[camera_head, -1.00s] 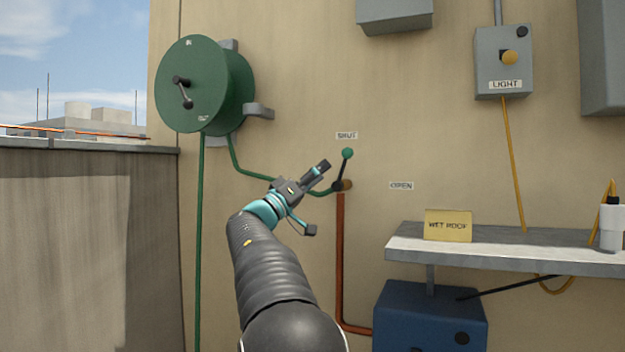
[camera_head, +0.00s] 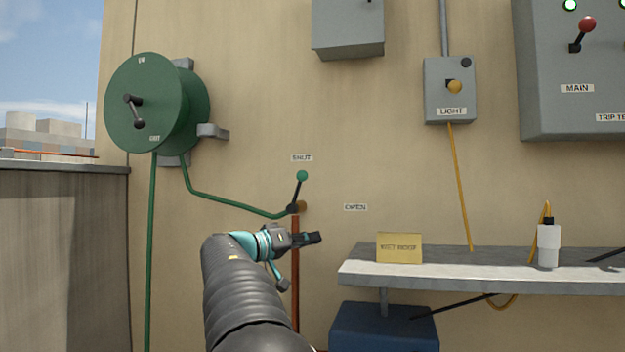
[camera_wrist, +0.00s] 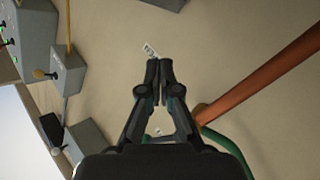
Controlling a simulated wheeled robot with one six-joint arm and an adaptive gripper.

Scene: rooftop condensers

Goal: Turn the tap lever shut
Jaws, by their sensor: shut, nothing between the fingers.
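The tap lever (camera_head: 299,188) is a dark rod with a green knob on a brass-coloured tap (camera_head: 301,207) on the wall. It stands nearly upright, its knob just below the SHUT label (camera_head: 301,158). The OPEN label (camera_head: 355,207) is to the right of the tap. My gripper (camera_head: 318,237) is shut and empty, below and slightly right of the tap, apart from the lever in the head view. In the wrist view my gripper (camera_wrist: 160,62) has its fingertips together, near a small label (camera_wrist: 150,49). The lever is not clearly visible there.
A copper pipe (camera_head: 295,300) runs down behind my gripper. A green hose (camera_head: 225,200) runs from the reel (camera_head: 145,103) to the tap. A shelf (camera_head: 450,270) with a yellow sign (camera_head: 399,248) and a bottle (camera_head: 548,244) juts out at right, above a blue box (camera_head: 385,330).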

